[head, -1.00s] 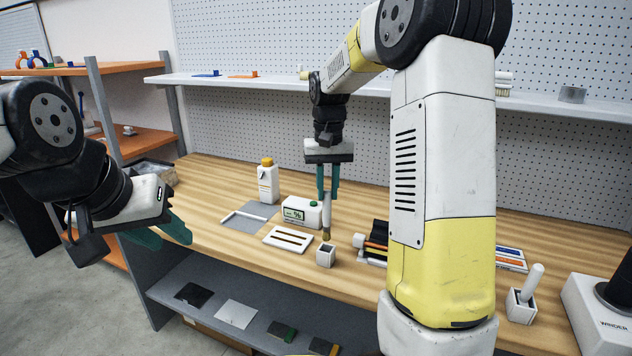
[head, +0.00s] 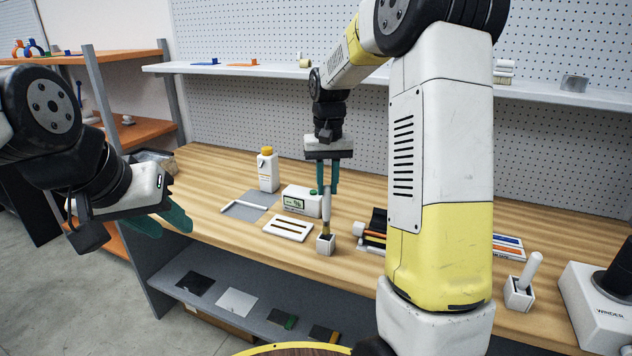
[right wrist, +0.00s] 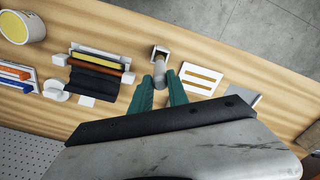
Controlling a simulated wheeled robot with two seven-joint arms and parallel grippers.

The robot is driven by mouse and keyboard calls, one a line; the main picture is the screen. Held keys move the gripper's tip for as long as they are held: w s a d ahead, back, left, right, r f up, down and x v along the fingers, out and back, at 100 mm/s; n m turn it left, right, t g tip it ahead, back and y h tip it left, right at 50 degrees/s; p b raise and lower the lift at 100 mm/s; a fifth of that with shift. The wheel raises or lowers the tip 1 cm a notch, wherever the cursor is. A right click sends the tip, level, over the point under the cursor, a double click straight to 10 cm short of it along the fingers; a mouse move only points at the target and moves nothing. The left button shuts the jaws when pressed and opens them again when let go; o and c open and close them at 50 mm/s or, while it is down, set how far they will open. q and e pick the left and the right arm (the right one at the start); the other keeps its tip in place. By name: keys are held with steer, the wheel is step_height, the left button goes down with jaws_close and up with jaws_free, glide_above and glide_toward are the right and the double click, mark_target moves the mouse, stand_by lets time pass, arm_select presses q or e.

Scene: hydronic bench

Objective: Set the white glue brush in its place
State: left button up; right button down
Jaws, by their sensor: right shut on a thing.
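The glue brush (head: 325,217), with a pale handle and brownish lower end, stands upright in my right gripper (head: 327,191). The gripper's teal fingers are shut on its handle. The brush's lower end is at the mouth of a small white square holder (head: 326,245); how deep it sits inside I cannot tell. In the right wrist view the brush (right wrist: 159,70) is between the fingers, with the holder (right wrist: 161,51) just beyond. My left gripper (head: 174,200) is open and empty, off the bench's left end.
A slotted white plate (head: 288,228), a white box with a display (head: 301,201) and a yellow-capped bottle (head: 268,170) stand left of the holder. A black rack (head: 375,230) is to its right. Another white holder (head: 519,295) with a white-handled tool stands further right.

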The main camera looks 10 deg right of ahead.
mark_target(326, 218)
steer(key=shift+f, duration=0.15)
steer(key=shift+f, duration=2.95)
steer(key=c, duration=1.2)
jaws_free()
steer(key=shift+r, duration=0.15)
step_height(326, 218, up, 8)
steer(key=shift+f, duration=0.2)
